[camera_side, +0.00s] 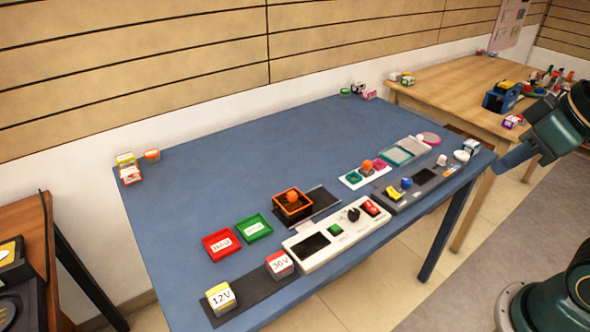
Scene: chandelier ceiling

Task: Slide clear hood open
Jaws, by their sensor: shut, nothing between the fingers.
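An open-topped-looking box with orange edges and an orange round knob (292,197) stands on a dark flat plate (323,199) near the middle of the blue table. It appears to be the hood. It covers the plate's left part, and the right part is bare. What lies under it is too small to tell. My gripper (501,167) is the narrow blue-grey end of my arm at the right. It is shut and empty by the table's right corner, well away from the hood; its fingertips are not distinct.
A white control panel (325,247) lies just in front of the hood. Red (222,244) and green (253,228) trays lie to its left. A grey panel (418,187) and a white-based piece with an orange ball (366,166) are to its right.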

